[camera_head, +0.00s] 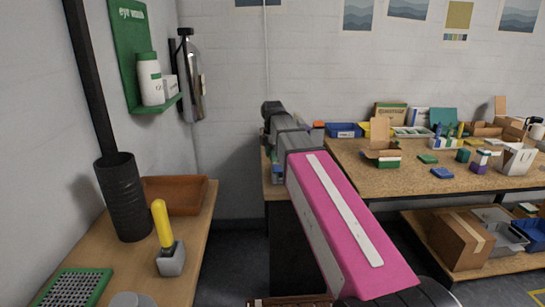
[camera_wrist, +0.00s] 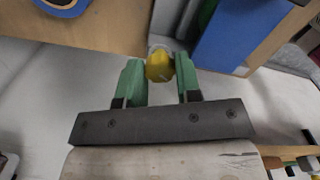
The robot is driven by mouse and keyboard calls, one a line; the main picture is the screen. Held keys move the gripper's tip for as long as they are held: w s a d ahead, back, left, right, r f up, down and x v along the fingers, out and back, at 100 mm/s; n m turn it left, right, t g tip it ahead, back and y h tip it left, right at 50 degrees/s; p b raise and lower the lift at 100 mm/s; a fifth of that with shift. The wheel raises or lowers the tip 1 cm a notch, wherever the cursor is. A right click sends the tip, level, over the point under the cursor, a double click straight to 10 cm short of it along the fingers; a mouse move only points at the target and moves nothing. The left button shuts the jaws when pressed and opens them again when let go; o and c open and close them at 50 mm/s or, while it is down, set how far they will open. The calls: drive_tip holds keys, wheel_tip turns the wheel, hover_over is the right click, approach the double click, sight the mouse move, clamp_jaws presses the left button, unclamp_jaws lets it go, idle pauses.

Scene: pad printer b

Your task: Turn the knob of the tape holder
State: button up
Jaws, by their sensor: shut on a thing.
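My gripper (camera_wrist: 160,72) shows in the wrist view with its two green fingers on either side of a small yellow knob (camera_wrist: 159,66). It is shut on the knob, and a grey part shows just behind it. The rest of the tape holder is hard to make out. A blue ring-shaped piece (camera_wrist: 62,5), perhaps tape, is cut off at the upper left. In the head view my pink and grey arm reaches to the left end of the far bench and hides the gripper and the knob.
A blue panel (camera_wrist: 236,32) stands close right of the fingers. The far bench (camera_head: 405,182) holds several boxes and a blue bin (camera_head: 344,130). On the left table are a black cylinder (camera_head: 125,198), a yellow-handled tool (camera_head: 162,222) and a brown tray (camera_head: 177,194).

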drive_tip(key=shift+n, duration=1.5)
drive_tip(key=shift+n, duration=0.8)
drive_tip(key=o, duration=0.4)
drive_tip(key=shift+r, duration=0.1)
drive_tip(key=shift+r, duration=2.4)
